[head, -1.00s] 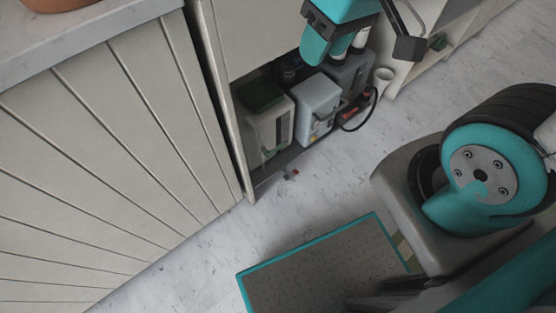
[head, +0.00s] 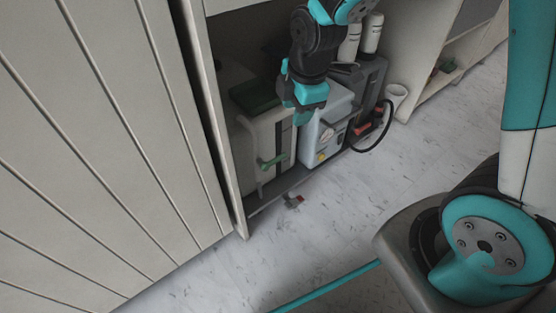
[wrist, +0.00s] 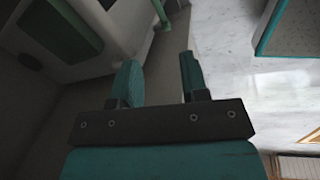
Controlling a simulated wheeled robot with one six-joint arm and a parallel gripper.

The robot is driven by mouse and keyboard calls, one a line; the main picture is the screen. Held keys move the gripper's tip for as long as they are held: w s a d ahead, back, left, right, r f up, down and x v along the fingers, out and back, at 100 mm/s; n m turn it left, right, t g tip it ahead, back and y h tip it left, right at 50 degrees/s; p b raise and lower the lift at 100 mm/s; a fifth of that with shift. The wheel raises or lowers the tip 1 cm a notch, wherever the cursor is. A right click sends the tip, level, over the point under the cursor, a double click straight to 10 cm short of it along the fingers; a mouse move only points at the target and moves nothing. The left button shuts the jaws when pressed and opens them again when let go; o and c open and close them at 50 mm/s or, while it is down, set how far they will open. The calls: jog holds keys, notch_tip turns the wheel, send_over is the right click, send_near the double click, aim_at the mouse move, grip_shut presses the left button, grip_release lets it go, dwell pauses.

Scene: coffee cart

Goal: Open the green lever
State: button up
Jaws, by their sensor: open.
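The green lever (head: 272,162) sits low on the front of a pale container (head: 275,132) with a dark green lid (head: 255,96), inside the open cabinet. In the wrist view a green piece that looks like the lever (wrist: 160,13) shows at the top edge, partly cut off, beside a pale tube. My gripper (head: 302,118) is in front of the cabinet, above and to the right of the lever. In the wrist view my gripper (wrist: 160,80) has its two fingers apart with nothing between them. It is not touching the lever.
A grey-blue box (head: 325,125) stands right of the container, close behind my gripper. The marble floor (head: 350,200) in front is clear.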

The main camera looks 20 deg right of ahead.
jog(key=a+f+n, duration=0.1)
jog(key=n, duration=0.2)
jog(key=b, duration=1.1)
send_near(278, 158)
jog(key=x, duration=0.8)
jog(key=shift+w+f, duration=0.15)
jog(key=shift+f, duration=0.25)
jog(key=shift+p, duration=0.3)
grip_shut()
